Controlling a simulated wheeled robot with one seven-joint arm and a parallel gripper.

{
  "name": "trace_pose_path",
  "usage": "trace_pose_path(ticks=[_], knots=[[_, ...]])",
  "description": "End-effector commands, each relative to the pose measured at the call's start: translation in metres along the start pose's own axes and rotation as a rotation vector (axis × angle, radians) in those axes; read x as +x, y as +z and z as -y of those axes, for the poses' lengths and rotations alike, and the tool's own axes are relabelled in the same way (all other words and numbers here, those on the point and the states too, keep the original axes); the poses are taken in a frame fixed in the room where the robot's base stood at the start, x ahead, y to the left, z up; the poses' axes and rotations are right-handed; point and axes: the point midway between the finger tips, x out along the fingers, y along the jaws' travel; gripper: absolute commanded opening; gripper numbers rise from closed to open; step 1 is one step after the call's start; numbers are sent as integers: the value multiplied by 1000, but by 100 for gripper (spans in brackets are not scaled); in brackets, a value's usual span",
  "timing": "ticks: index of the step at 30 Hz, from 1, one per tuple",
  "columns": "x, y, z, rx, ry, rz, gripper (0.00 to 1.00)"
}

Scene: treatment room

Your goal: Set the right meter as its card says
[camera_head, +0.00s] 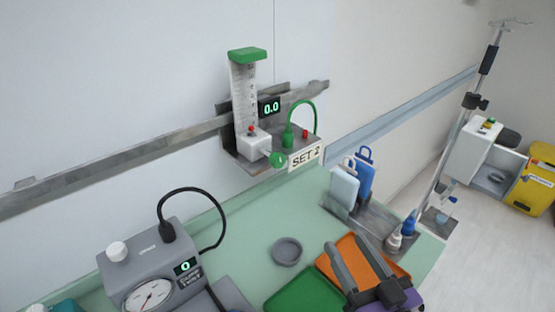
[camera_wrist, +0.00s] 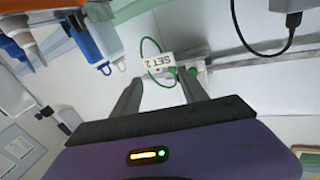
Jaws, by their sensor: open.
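A flow meter (camera_head: 245,95) with a clear scaled tube and green cap is mounted on the wall rail. A red ball sits low in its tube. Its small display (camera_head: 269,107) reads 0.0. A green knob (camera_head: 277,159) sticks out at its base. The card (camera_head: 306,155) below reads "SET 2"; it also shows in the wrist view (camera_wrist: 159,63). My gripper (camera_head: 347,244) is open and empty over the counter, in front of and below the meter. In the wrist view its fingers (camera_wrist: 160,78) point toward the card and green fittings.
A grey gauge unit (camera_head: 150,265) with a dial, a display reading 0 and a black cable stands at left. A grey round dish (camera_head: 287,251), a green tray (camera_head: 305,292) and an orange tray (camera_head: 345,250) lie on the counter. Blue and white bottles (camera_head: 345,185) stand right of the meter.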

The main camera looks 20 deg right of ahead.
Motion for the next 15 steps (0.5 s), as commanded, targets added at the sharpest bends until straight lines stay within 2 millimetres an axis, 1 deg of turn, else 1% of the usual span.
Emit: trace_pose_path(ticks=[1, 3, 6, 9, 12, 15], knots=[[19, -10, -1, 5, -11, -18, 51], [41, -22, 0, 11, -36, -26, 51], [71, -40, 5, 10, -85, -30, 51], [96, -58, 14, -2, -152, -25, 51], [112, -70, 27, -28, -230, -8, 51], [121, -77, 41, -61, -308, 14, 51]])
